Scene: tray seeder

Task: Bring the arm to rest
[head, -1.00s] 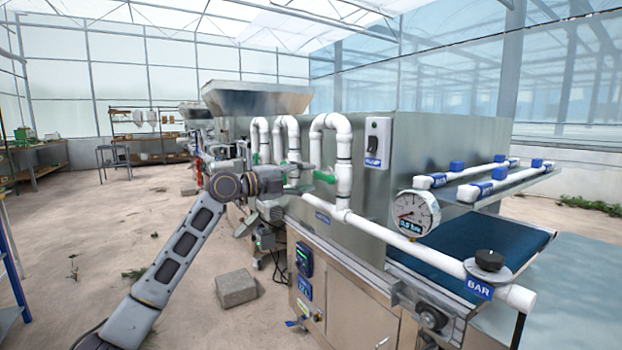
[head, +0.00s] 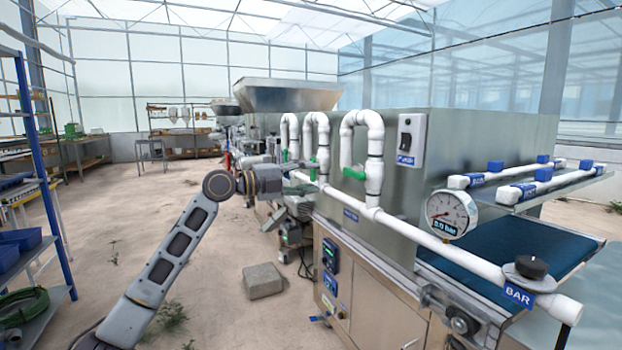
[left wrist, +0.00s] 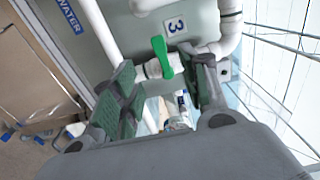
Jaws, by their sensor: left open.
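My left arm (head: 172,255) comes in from the lower left, bent at the elbow. Its gripper (head: 302,172) is beside the front of the seeder machine (head: 465,135), near the white pipe loops. In the left wrist view the two fingers (left wrist: 165,95) stand apart, open. Nothing is held between the fingers. Whether a finger touches the pipework cannot be told. My right gripper is not in view.
A pressure gauge (head: 451,213) and a black knob (head: 531,267) sit on the machine's front pipe. A stone block (head: 264,281) lies on the floor. A blue-framed shelf (head: 48,190) stands at the left. Floor between shelf and machine is mostly clear.

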